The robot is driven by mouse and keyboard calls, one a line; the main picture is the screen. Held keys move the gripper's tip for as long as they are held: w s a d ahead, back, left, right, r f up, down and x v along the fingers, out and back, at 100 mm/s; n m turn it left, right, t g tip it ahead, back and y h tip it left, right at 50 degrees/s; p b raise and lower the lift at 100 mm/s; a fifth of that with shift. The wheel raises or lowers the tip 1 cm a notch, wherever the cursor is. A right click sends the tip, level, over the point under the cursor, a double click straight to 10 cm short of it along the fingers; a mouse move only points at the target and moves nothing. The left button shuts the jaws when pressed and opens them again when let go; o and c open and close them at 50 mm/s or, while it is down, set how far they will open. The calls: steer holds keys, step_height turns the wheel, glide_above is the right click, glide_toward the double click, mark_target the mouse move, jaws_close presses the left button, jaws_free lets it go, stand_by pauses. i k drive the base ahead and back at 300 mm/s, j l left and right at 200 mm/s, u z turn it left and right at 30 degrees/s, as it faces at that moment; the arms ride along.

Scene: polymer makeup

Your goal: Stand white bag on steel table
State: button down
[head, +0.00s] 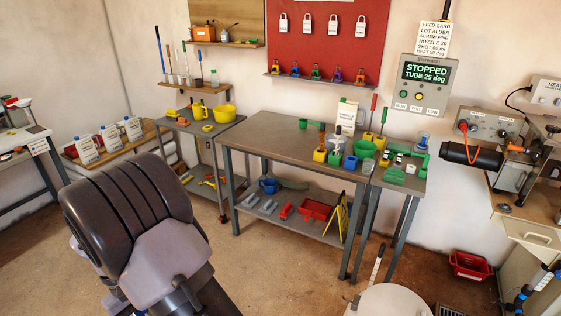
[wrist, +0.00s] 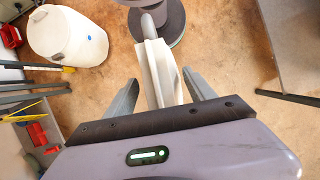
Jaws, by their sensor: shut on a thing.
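In the wrist view my gripper (wrist: 160,78) is shut on a pale, narrow object, seen nearly edge-on, which looks like the white bag (wrist: 159,72). It is held between the two grey fingers, with brown floor beyond it. Its label and lower end cannot be made out. In the head view my arm fills the lower left, and neither the gripper nor the held bag can be seen. The steel table (head: 265,131) stands at the centre against the wall, its left and middle top bare.
Green, yellow and red tools and a white labelled pack (head: 346,117) crowd the table's right end. Several white bags (head: 110,138) stand on a low wooden shelf at left. A white drum (head: 390,301) stands on the floor in front. A trolley (head: 200,127) adjoins the table's left.

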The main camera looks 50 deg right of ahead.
mark_target(289, 146)
steer(key=i+l+z, duration=0.1)
steer(key=i+z, duration=0.75)
steer(key=i+j+z, duration=0.2)
steer(key=i+z, duration=0.2)
steer(key=i+j+z, duration=0.3)
steer(key=i+z, duration=0.15)
